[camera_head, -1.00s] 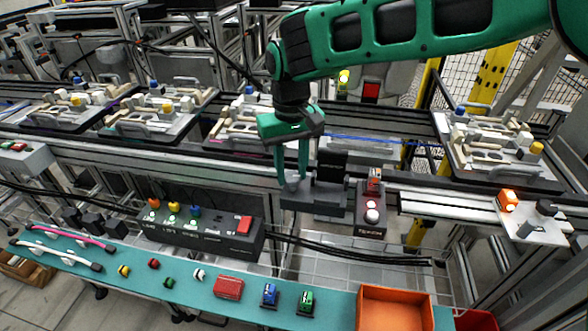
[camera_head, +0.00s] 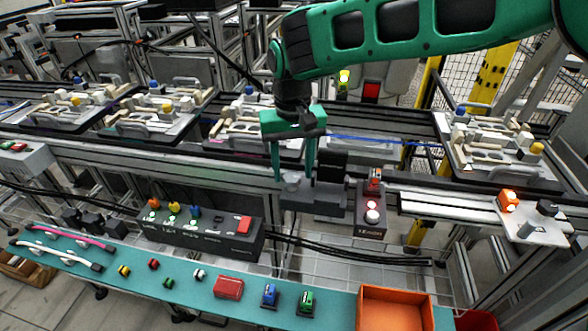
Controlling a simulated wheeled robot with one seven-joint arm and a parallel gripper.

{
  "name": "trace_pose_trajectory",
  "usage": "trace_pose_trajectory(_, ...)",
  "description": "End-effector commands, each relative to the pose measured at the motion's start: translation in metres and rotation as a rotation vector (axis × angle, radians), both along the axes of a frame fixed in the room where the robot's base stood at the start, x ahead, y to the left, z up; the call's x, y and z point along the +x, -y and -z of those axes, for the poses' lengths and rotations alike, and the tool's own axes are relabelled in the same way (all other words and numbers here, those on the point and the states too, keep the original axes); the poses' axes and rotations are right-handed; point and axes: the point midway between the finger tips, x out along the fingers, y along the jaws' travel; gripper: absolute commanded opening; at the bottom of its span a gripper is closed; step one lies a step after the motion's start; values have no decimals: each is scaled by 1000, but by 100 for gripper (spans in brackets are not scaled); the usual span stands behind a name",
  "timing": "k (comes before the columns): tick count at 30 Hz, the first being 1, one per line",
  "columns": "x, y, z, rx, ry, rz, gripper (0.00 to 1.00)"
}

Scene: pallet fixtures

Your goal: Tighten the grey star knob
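The grey star knob (camera_head: 291,183) is small and pale. It sits on the left part of a dark grey clamp fixture (camera_head: 318,197) at the front of the conveyor line. My gripper (camera_head: 294,177) points down over the knob. Its two green fingers are spread apart, one to the left and one to the right of the knob, with a gap visible between them. Whether a fingertip touches the knob is too small to tell.
A box with a lit button (camera_head: 371,216) stands right of the fixture. A dark control box (camera_head: 200,232) is in front on the left. A teal shelf (camera_head: 130,283) with small parts and an orange bin (camera_head: 395,290) lies nearer. Loaded pallets (camera_head: 490,178) stand behind.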

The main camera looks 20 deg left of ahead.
Motion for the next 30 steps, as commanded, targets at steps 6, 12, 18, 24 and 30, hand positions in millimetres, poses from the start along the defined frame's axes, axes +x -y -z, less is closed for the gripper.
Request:
trace_pose_trajectory(6, -3, 0, 1, -4, -5, -5, 50)
trace_pose_trajectory(12, -4, 0, -3, -4, -6, -6, 50)
trace_pose_trajectory(18, -3, -1, -33, -1, -4, -6, 50)
trace_pose_trajectory(24, -2, -1, -70, -1, -4, -6, 50)
trace_pose_trajectory(30, -2, 0, -96, -3, -4, -5, 50)
